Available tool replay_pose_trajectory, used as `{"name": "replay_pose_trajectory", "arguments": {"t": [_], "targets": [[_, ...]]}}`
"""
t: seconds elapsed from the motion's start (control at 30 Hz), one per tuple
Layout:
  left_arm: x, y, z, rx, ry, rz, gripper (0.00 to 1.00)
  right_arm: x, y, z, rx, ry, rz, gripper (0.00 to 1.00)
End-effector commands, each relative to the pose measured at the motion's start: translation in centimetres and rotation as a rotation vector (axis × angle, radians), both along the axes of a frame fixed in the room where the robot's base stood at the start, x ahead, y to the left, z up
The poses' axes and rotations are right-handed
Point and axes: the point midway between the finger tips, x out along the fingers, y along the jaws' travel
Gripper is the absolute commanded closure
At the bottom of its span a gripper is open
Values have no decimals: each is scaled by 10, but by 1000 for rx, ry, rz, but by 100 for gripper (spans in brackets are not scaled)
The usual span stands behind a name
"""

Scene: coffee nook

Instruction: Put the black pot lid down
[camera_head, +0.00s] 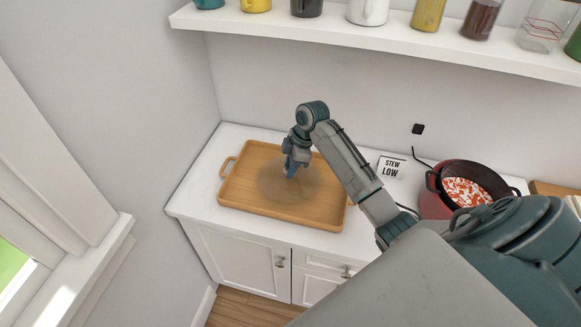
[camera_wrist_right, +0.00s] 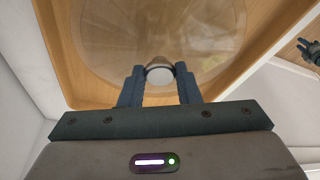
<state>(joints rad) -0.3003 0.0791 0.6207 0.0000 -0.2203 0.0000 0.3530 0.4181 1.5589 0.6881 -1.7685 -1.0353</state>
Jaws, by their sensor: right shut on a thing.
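The lid (camera_head: 305,188) shows as a clear, faintly brown glass disc, not black, with a round pale knob (camera_wrist_right: 160,72). It lies flat in outline over the middle of the wooden tray (camera_head: 338,212); I cannot tell whether it touches the tray floor. My right gripper (camera_head: 291,169) points down over the disc and is shut on the knob, which sits between its two fingers in the wrist view. A small dark jaw-like part (camera_wrist_right: 310,50) at the right edge of the wrist view may be my left gripper; its state is unclear.
A red pot (camera_head: 432,207) with red and white contents stands uncovered at the right, partly behind my right arm. A "STEW LOW" sign (camera_head: 391,167) stands between tray and pot. A shelf (camera_head: 380,42) with jars and mugs hangs above. White counter (camera_head: 205,180) is bare left of the tray.

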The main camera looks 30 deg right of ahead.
Motion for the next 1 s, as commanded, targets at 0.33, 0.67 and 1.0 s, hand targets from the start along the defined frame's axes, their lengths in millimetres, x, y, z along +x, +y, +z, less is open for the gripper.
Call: {"name": "replay_pose_trajectory", "arguments": {"t": [0.33, 0.67, 1.0], "targets": [[0, 0, 7, 0, 0, 0, 64, 0, 0, -15, -1, -1, 1, 100], [0, 0, 7, 0, 0, 0, 64, 0, 0, -17, 0, 0, 0, 48], [0, 0, 2, 0, 0, 0, 64, -1, -4, -5, -2, -4, 1, 48]]}}
